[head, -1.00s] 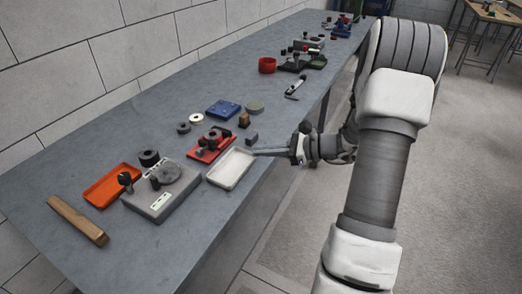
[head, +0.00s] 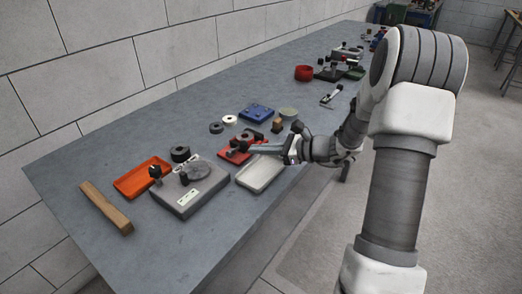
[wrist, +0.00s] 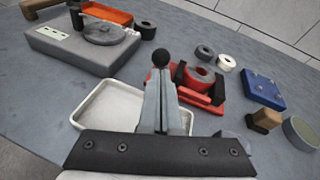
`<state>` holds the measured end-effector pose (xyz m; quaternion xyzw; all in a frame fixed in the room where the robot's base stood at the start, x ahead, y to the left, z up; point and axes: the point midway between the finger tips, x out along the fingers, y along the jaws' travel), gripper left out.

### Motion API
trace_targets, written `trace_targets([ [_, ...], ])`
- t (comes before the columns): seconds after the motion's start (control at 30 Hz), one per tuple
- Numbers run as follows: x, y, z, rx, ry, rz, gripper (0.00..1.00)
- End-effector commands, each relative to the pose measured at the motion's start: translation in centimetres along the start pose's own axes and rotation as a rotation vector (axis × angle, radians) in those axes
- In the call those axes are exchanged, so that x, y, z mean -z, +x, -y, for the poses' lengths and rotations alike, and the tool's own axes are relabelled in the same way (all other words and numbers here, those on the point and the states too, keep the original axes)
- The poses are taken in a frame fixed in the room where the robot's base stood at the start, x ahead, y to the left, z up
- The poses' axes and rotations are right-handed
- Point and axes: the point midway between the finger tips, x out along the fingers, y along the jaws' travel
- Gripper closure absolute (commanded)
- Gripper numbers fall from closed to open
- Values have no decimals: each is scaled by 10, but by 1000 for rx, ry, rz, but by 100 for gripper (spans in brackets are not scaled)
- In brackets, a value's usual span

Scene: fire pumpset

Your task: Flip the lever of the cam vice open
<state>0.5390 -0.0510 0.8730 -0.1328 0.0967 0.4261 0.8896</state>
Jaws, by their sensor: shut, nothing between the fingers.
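The cam vice has a red base (head: 228,156) with black jaws and a grey round part between them. It also shows in the wrist view (wrist: 213,107), just right of my fingers. A black ball knob (wrist: 161,56), which looks like the end of its lever, shows right at my fingertips. The rest of the lever is hidden behind the fingers. My gripper (head: 254,148) is shut and empty, reaching in from the right at the vice. Its fingers also show in the wrist view (wrist: 160,78). I cannot tell whether they touch the knob.
A white tray (head: 248,186) lies in front of the vice, under my gripper. A grey plate fixture (head: 205,192) and an orange tray (head: 131,187) stand to the left. A blue block (head: 257,111), rings and a brown block (wrist: 265,118) lie behind and beside the vice.

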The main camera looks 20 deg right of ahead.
Motion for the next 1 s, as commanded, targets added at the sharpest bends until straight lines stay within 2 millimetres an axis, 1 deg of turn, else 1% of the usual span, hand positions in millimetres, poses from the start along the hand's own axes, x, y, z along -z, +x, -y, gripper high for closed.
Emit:
trace_targets([
  [0.3,-7,0,2,-7,7,-31,100],
  [0.77,-11,1,3,-20,20,-84,100],
  [1.0,-20,3,4,-34,31,-135,100],
])
